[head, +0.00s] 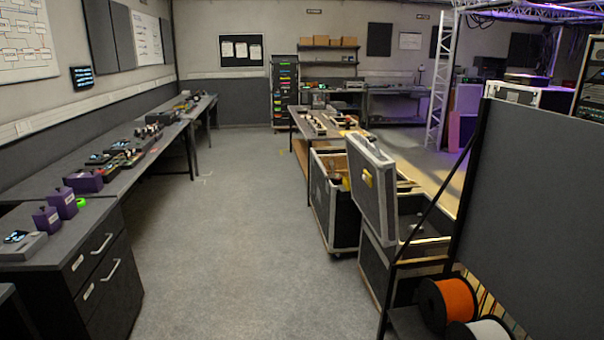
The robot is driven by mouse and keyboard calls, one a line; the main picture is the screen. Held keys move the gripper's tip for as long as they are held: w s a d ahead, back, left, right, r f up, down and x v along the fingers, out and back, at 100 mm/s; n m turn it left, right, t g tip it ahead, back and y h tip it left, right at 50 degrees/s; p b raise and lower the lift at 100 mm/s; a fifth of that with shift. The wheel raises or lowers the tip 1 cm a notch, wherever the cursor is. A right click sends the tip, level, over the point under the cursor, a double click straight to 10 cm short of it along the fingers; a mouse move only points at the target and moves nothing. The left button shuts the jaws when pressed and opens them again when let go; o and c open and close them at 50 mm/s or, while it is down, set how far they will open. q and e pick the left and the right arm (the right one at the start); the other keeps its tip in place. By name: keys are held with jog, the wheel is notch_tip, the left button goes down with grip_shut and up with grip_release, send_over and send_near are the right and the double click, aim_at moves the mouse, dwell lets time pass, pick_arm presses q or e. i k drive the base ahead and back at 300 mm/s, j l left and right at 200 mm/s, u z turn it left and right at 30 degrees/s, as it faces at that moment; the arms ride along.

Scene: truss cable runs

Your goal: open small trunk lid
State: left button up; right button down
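Two dark road trunks with pale metal edges stand right of the aisle in the head view. The nearer trunk (373,268) is partly behind a dark panel and its brace. A dark lid panel (370,205) with a yellow label stands raised and tilted at its left side, and the trunk's top looks open. The farther trunk (333,217) stands just behind it, on casters, with its top open and some contents showing. I cannot tell which one is the small trunk. Neither of my grippers is in view.
The grey floor (230,240) left of the trunks is clear. A long workbench (110,185) with drawers and small devices lines the left wall. A table (300,128) stands behind the trunks. A dark panel (540,190) and an orange cable spool (455,298) fill the near right.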

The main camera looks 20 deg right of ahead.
aim_at(376, 196)
jog(key=i+l, duration=0.2)
jog(key=i, duration=0.4)
jog(key=i+l+z, duration=0.1)
jog(key=i, duration=0.45)
